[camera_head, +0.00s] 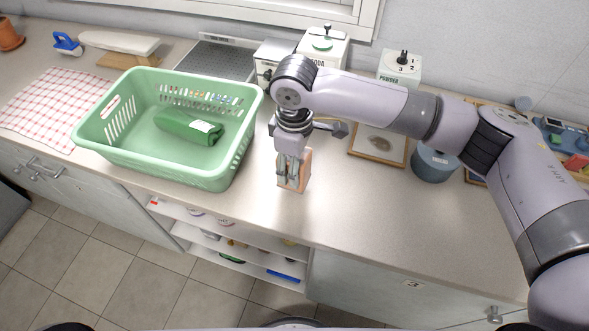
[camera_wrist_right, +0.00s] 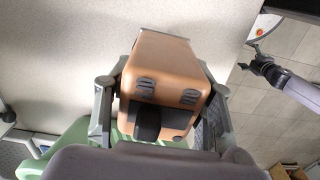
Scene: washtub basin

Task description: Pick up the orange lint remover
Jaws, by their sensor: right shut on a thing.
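The orange lint remover (camera_head: 305,170) is upright near the counter's front edge, right of the green basket. My right gripper (camera_head: 291,167) comes down on it from above and is shut on it. In the right wrist view the lint remover's orange body (camera_wrist_right: 172,70), with dark grey parts, sits between the two fingers (camera_wrist_right: 165,100), one on each side. I cannot tell whether its base touches the counter. A grey arm end (camera_wrist_right: 262,68), seemingly my left gripper, shows small at the right of that view; its jaws are unclear. The head view does not show it.
The green basket (camera_head: 160,172) holds a dark green rolled item (camera_head: 188,127). A white soda box (camera_head: 322,48), a powder box (camera_head: 400,67), a framed picture (camera_head: 378,147) and a blue-grey tin (camera_head: 434,164) stand behind and right. The front right counter (camera_head: 410,230) is clear.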

